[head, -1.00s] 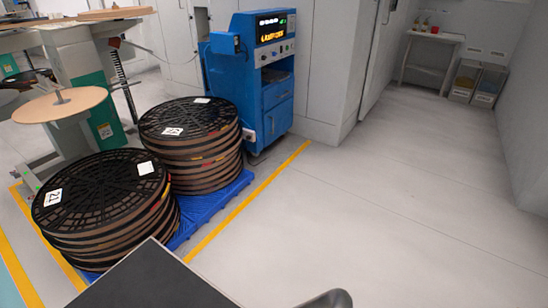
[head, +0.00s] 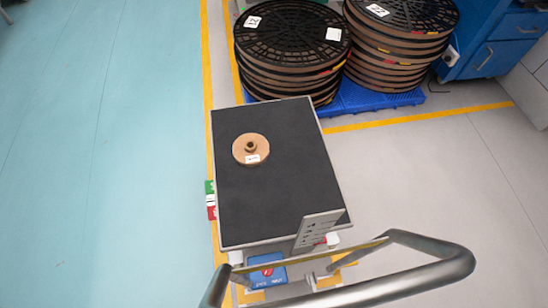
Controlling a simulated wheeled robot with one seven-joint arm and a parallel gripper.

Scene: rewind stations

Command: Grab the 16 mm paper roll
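A small round tan paper roll (head: 239,149) lies flat on the black top of a cart (head: 275,200), left of its middle and toward the far half. My gripper is not in view.
Stacks of black-topped reels (head: 290,75) stand on a blue pallet (head: 372,99) beyond the cart. A grey tubular handle (head: 420,270) is at the cart's near end. A blue cabinet (head: 495,50) stands at far right. Floor left and right is clear.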

